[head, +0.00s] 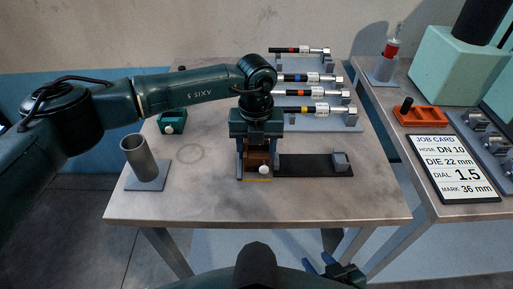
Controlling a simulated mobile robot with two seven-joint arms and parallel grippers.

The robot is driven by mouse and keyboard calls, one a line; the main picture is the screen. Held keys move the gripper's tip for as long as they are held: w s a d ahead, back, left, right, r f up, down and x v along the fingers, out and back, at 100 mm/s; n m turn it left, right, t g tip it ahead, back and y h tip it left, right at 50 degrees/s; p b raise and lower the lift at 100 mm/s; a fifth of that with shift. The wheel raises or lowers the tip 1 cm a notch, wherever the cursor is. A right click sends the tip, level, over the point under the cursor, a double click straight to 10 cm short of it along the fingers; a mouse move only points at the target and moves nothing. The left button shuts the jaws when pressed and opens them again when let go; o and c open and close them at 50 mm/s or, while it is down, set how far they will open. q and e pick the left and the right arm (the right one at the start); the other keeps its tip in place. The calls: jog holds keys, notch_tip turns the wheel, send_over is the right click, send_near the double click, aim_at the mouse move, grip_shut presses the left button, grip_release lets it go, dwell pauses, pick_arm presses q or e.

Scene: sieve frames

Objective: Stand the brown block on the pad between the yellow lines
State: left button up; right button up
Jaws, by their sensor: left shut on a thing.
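The brown block (257,155) is between the fingers of my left gripper (257,165), which points down and is shut on it. The block looks upright over the pad (241,178) near the table's front middle. A yellow line (257,180) shows along the pad's front edge; any other line is hidden by the gripper and block. I cannot tell if the block touches the pad. A white knob (263,170) sits in front of the block. My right gripper (335,268) shows only partly at the bottom, below the table edge; its jaw state is unclear.
A dark strip (305,166) runs right from the pad to a grey stop (341,160). A grey tube (138,158) stands left on a plate. A green box (172,122) lies behind it. Racked tools (310,109) stand behind. A job card (462,170) lies on the right table.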

dwell(0.4)
pick_arm(q)
jog(key=o, duration=1.1)
jog(key=shift+o, duration=0.2)
